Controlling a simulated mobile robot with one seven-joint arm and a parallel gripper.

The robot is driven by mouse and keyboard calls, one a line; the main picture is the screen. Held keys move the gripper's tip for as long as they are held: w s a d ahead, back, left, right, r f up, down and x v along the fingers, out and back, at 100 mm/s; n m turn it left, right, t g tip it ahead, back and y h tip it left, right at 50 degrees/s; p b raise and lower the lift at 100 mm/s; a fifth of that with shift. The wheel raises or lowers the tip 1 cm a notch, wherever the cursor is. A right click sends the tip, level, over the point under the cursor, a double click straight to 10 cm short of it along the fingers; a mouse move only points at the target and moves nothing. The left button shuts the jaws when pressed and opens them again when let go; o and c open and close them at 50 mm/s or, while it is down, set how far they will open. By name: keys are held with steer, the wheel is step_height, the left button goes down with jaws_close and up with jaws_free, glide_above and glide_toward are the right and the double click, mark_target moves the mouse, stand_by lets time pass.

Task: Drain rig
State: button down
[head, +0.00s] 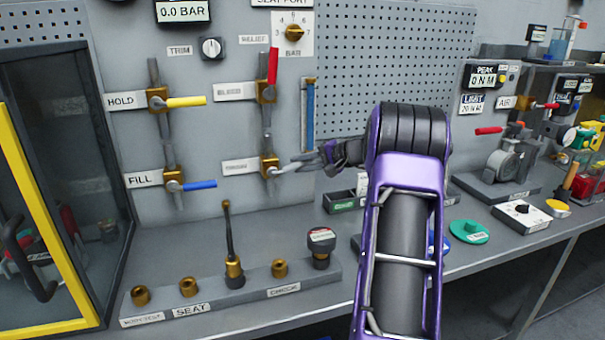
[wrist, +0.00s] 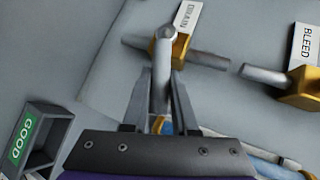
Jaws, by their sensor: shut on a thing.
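The drain valve is a brass body (head: 269,167) with a light grey lever (head: 284,170) pointing right, low on the panel's second pipe. My gripper (head: 318,158) reaches in from the right and is shut on the lever; the wrist view shows the grey lever (wrist: 162,62) between the two fingers. The bleed valve's red lever (head: 273,66) above points up. The hold valve's yellow lever (head: 186,101) and the fill valve's blue lever (head: 200,184) point right. The pressure display (head: 183,11) reads 0.0 BAR.
A grey rack (head: 235,290) with brass fittings and an upright tool stands on the bench below. A yellow-framed cabinet (head: 40,220) is at left. Several devices crowd the right bench.

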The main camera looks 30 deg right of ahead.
mark_target(282, 171)
steer(key=r+n+h, duration=0.1)
steer(key=a+r+g+h+b, duration=0.1)
steer(key=shift+w+a+r+n+h, duration=0.2)
steer(key=shift+r+n+h, duration=0.1)
steer(key=shift+n, duration=0.1)
steer(key=a+r+h, duration=0.1)
steer(key=a+r+n+g+h, duration=0.1)
steer(key=shift+w+n+h+p, duration=0.25)
steer(key=shift+n+h+p, duration=0.05)
steer(key=shift+p, duration=0.1)
steer(key=h, duration=0.1)
steer(key=a+n+g+p, duration=0.1)
steer(key=a+r+h+p, duration=0.1)
steer(key=shift+w+r+h, duration=0.1)
steer(key=shift+w+h, duration=0.15)
steer(key=shift+h, duration=0.05)
steer(key=shift+w+a+n+g+h+p, duration=0.25)
steer(key=shift+a+n+g+h+p, duration=0.15)
steer(key=shift+a+n+h+p, duration=0.55)
steer(key=shift+a+h+p, duration=0.1)
steer(key=shift+h+p, duration=0.2)
steer(key=shift+h, duration=0.05)
steer(key=c, duration=0.7)
jaws_free()
